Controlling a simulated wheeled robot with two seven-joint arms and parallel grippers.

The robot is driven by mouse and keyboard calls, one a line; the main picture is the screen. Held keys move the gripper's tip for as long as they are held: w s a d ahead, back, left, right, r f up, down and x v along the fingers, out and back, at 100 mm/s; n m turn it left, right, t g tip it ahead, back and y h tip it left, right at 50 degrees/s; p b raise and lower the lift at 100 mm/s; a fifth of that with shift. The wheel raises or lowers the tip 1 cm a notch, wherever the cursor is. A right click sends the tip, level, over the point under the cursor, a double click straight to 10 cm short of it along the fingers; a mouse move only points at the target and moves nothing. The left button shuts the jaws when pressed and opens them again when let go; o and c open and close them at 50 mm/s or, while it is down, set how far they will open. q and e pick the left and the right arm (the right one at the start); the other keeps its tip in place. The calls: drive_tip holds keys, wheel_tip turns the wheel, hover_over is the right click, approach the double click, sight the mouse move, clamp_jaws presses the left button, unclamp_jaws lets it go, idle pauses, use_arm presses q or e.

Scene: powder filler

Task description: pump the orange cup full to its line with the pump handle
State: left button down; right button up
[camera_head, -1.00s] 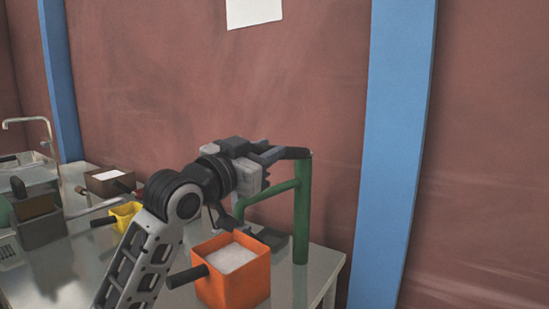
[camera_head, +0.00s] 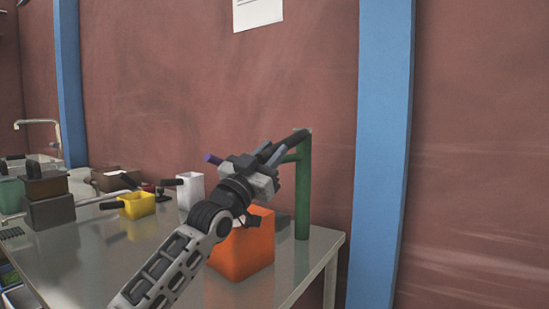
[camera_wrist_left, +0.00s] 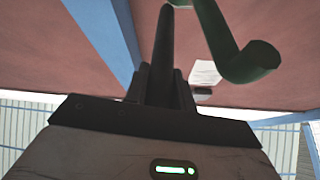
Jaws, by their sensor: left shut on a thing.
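The orange cup (camera_head: 243,252) stands on the table beside the foot of the green pump post (camera_head: 302,195). My arm and gripper cover its top, so the level inside and the line are hidden. The dark pump handle (camera_head: 297,141) slopes down and left from the top of the post. My left gripper (camera_head: 272,157) is shut on this handle, above the cup. In the left wrist view the handle (camera_wrist_left: 164,45) runs between the fingers, with the green spout (camera_wrist_left: 232,50) to its right. My right gripper is not in view.
A yellow cup (camera_head: 138,205), a white cup (camera_head: 191,189) and brown boxes (camera_head: 50,210) stand on the table (camera_head: 110,250) to the left. A tap (camera_head: 40,124) is at the far left. A blue pillar (camera_head: 383,150) stands behind the table's right end.

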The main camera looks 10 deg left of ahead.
use_arm(q)
drive_tip(key=shift+s+r, duration=0.1)
drive_tip(key=shift+r, duration=0.1)
drive_tip(key=c, duration=1.2)
unclamp_jaws()
drive_tip(key=shift+o, duration=0.2)
drive_tip(key=shift+f, duration=0.1)
drive_tip(key=shift+s+f, duration=0.15)
drive_tip(key=b+v, duration=0.2)
drive_tip(key=v, duration=1.3)
drive_tip(key=shift+a, duration=0.15)
drive_tip(key=shift+s+f, duration=0.1)
drive_tip(key=shift+s, duration=0.05)
